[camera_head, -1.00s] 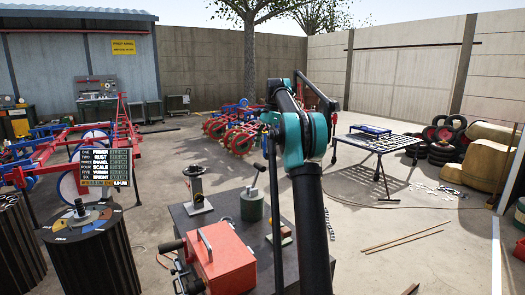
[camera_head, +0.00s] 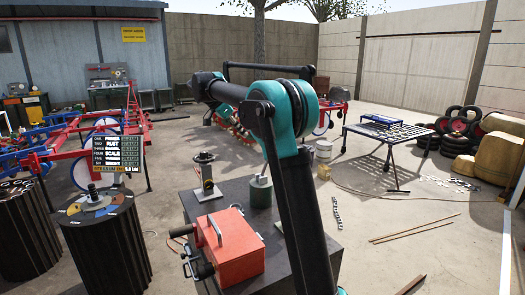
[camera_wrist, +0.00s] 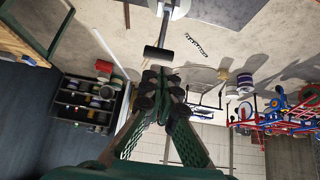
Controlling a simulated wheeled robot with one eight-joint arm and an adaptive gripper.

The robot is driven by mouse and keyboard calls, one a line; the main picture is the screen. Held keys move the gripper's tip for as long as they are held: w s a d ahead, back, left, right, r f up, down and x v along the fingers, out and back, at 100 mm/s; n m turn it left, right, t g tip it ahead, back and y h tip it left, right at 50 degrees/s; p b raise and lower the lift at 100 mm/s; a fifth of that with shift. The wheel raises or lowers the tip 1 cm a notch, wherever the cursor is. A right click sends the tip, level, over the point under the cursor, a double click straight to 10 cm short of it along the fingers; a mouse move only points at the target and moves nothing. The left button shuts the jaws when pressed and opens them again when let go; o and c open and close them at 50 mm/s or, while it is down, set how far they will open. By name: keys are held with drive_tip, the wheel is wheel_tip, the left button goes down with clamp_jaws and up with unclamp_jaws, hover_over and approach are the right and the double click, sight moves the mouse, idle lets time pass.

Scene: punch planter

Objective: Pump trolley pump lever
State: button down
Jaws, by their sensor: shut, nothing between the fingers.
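In the wrist view my gripper (camera_wrist: 165,88) is shut and empty, its dark pads together between green fingers. A black bar-shaped handle (camera_wrist: 158,53) on a pale shaft lies just beyond the fingertips, apparently apart from them; I cannot tell for sure whether it is the pump lever. My arm covers the trolley's right part. The gripper and the lever cannot be made out in the head view.
Dark ribbed drums (camera_head: 103,250) stand left of the trolley, with a name board (camera_head: 112,153) behind. A red and blue frame (camera_head: 60,150) is further left. A parts table (camera_head: 400,133) and tyres (camera_head: 457,130) are at right.

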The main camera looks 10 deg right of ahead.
drive_tip(key=d+r+x, duration=0.1)
drive_tip(key=x, duration=1.2)
drive_tip(key=shift+w+d, duration=0.15)
drive_tip(key=shift+w, duration=0.15)
drive_tip(key=shift+w+d+f, duration=0.1)
drive_tip(key=shift+d+f, duration=0.05)
drive_tip(key=shift+d, duration=0.3)
drive_tip(key=shift+w+d+f, duration=0.1)
drive_tip(key=shift+w+d, duration=0.05)
drive_tip(key=shift+d, duration=0.25)
drive_tip(key=shift+r, duration=0.1)
